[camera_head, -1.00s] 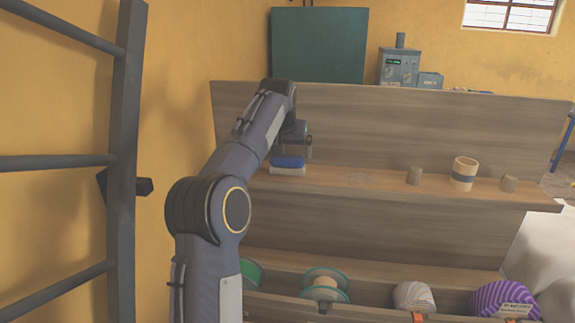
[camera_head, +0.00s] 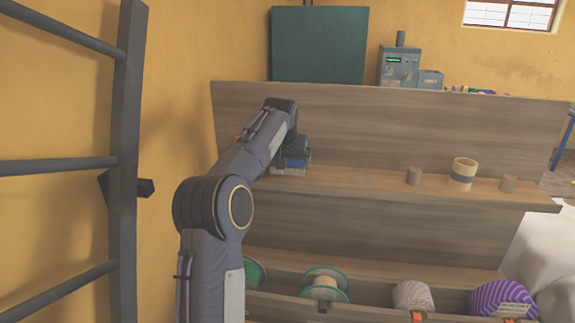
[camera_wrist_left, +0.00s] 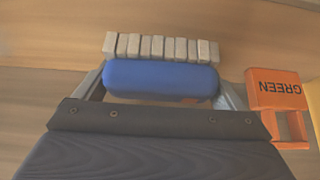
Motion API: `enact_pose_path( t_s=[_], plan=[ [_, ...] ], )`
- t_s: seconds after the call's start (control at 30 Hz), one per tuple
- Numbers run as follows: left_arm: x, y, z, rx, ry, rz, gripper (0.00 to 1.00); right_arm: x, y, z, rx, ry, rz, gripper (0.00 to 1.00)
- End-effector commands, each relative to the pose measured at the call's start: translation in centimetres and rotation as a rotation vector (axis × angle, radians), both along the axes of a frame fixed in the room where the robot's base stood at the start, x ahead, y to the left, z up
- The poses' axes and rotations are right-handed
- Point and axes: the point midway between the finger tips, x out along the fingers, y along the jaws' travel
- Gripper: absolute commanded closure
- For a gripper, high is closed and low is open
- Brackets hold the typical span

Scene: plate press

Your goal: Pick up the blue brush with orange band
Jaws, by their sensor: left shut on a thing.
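The brush has a blue body (camera_wrist_left: 160,82) with a row of grey bristle tufts along its far side in the left wrist view. A small orange patch shows on its near edge; I cannot tell how far the band runs. My left gripper (camera_wrist_left: 165,88) is shut on the brush, one finger at each end of the blue body. In the head view the blue brush (camera_head: 292,161) is at the left end of the upper shelf, partly covered by my left gripper (camera_head: 290,152). I cannot tell whether it still touches the shelf. My right gripper is out of view.
An orange tag (camera_wrist_left: 277,92) reading GREEN is close to the right finger. Spools (camera_head: 325,284) sit on the lower shelf. A dark ladder (camera_head: 127,150) stands at left.

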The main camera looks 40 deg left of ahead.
Motion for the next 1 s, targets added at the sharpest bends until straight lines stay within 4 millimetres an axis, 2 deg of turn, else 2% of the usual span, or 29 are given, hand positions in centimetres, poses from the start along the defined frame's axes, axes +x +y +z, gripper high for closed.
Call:
enact_pose_path(
  t_s=[0.27,0.47,0.57,0.73,0.83,1.0],
  plan=[
    [0.0,0.0,0.6,0.0,-0.002,0.001,0.34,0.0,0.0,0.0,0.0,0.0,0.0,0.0],
    [0.1,0.0,3.5,0.002,-0.005,-0.001,0.34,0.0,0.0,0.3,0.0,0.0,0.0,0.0],
    [-1.4,-1.3,5.3,0.001,-0.006,-0.002,0.34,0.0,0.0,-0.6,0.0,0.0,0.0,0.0],
    [-3.9,-3.4,9.3,0.001,-0.007,-0.004,0.34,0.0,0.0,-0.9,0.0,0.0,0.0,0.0],
    [-5.9,-5.0,9.9,0.0,-0.006,-0.004,0.34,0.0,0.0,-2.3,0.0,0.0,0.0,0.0],
    [-8.4,-7.1,11.6,0.001,-0.003,-0.003,0.34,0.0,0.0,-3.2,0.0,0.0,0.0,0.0]
  ],
)
